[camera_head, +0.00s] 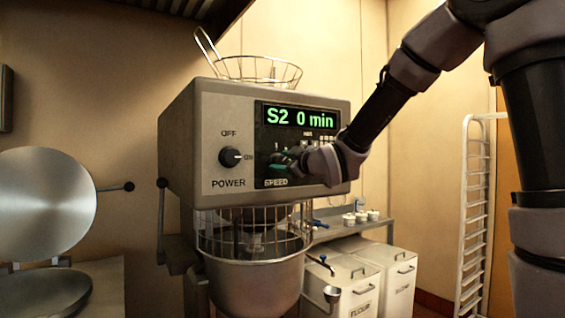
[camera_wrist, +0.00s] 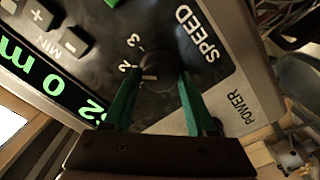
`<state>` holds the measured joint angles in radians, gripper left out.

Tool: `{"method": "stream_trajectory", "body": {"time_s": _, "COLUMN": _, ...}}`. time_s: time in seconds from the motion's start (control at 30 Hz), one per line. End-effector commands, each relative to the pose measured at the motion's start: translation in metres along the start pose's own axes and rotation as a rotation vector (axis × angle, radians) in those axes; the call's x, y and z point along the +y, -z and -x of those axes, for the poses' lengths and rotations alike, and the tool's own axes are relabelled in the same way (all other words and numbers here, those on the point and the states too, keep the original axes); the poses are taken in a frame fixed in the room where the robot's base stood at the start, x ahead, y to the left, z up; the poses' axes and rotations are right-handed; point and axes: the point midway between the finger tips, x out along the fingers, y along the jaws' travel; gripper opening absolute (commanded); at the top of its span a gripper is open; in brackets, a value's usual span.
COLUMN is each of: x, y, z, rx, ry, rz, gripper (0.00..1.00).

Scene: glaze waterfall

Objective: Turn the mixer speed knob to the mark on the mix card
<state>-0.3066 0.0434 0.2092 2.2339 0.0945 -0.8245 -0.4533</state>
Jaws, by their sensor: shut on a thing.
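The mixer (camera_head: 180,140) shows a lit display (camera_head: 300,117) reading "S2 0 min". The dark round speed knob (camera_wrist: 158,72) sits on its panel beside the word SPEED. The marks 2 and 3 show next to the knob in the wrist view; its light pointer line lies on the side toward the 2. My gripper (camera_wrist: 160,80) is shut on the knob, one green finger on each side. In the head view my gripper (camera_head: 284,160) covers the knob. I cannot make out a mix card in either view.
The power knob (camera_head: 230,157) left of my gripper points to ON. A green button (camera_wrist: 113,2) and plus and minus MIN buttons (camera_wrist: 76,40) are close by on the panel. A wire guard (camera_head: 255,238) and bowl (camera_head: 258,282) are below. A rack (camera_head: 474,215) stands at right.

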Motion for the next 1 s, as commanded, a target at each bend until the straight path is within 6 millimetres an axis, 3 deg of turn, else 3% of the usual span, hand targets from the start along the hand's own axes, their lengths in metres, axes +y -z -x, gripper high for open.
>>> {"method": "stream_trajectory", "body": {"time_s": 0.57, "x": -0.0004, "y": -0.0003, "z": 0.0000, "rx": -0.001, "ry": 0.000, "rz": 0.034, "gripper": 0.02}}
{"method": "stream_trajectory", "body": {"time_s": 0.6, "x": -0.0004, "y": -0.0003, "z": 0.0000, "rx": -0.001, "ry": 0.000, "rz": 0.034, "gripper": 0.69}}
{"method": "stream_trajectory", "body": {"time_s": 0.67, "x": -0.0004, "y": -0.0003, "z": 0.0000, "rx": -0.001, "ry": 0.000, "rz": 0.034, "gripper": 0.87}}
{"method": "stream_trajectory", "body": {"time_s": 1.0, "x": -0.0001, "y": -0.0001, "z": 0.0020, "rx": 0.000, "ry": 0.000, "rz": 0.034, "gripper": 0.87}}
